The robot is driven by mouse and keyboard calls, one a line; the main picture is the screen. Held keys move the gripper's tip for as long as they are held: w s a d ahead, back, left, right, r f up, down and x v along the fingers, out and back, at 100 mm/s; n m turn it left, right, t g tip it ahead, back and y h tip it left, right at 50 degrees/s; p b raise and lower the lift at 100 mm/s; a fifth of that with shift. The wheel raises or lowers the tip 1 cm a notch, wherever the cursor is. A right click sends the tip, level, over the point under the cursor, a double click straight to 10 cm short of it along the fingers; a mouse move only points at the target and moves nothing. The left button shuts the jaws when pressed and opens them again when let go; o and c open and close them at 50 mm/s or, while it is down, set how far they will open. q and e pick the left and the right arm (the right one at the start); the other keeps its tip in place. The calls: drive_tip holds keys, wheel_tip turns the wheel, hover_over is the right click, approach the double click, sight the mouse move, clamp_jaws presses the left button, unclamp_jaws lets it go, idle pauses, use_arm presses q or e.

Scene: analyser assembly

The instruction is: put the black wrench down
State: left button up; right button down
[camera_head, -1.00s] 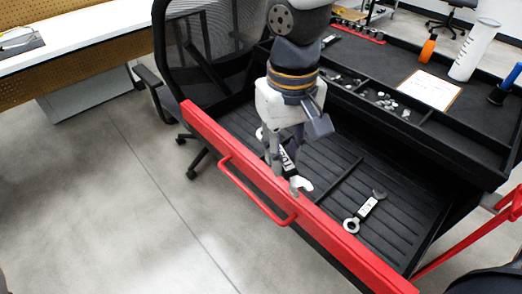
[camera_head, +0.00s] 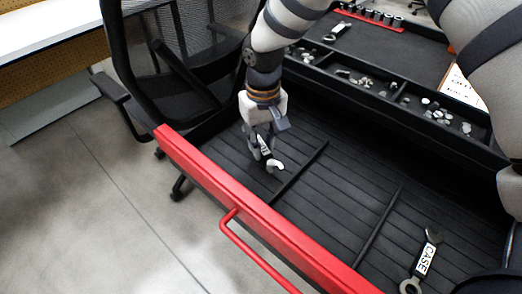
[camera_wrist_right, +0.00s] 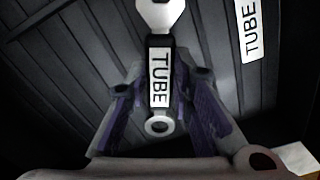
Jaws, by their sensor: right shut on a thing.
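My right gripper (camera_head: 262,146) is low inside the left part of the open drawer. It is shut on a black wrench (camera_wrist_right: 158,80) with a white TUBE label and pale metal ends. The wrench's open end (camera_head: 275,166) shows just below the fingers in the head view. In the right wrist view the wrench lies between the two fingers, its ring end toward the palm. Whether it touches the drawer floor, I cannot tell. A second wrench (camera_head: 424,262), labelled CASE, lies at the drawer's right. My left gripper is not in view.
The drawer floor (camera_head: 335,205) is ribbed, with thin dividers and clear room between them. The red drawer front (camera_head: 250,210) has a handle. A tray (camera_head: 385,95) of small parts is behind. Another TUBE label (camera_wrist_right: 251,45) shows in the wrist view.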

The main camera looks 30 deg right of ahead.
wheel_tip(320, 180, down, 3)
drive_tip(key=shift+r, duration=0.1)
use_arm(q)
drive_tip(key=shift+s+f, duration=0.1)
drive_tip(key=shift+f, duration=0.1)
use_arm(e)
drive_tip(key=shift+r, duration=0.15)
drive_tip(key=c, duration=1.4)
unclamp_jaws()
drive_tip(key=shift+f, duration=0.2)
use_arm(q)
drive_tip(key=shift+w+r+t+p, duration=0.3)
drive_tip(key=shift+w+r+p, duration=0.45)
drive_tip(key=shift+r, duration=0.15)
use_arm(e)
wheel_tip(320, 180, up, 12)
drive_tip(key=shift+r, duration=0.2)
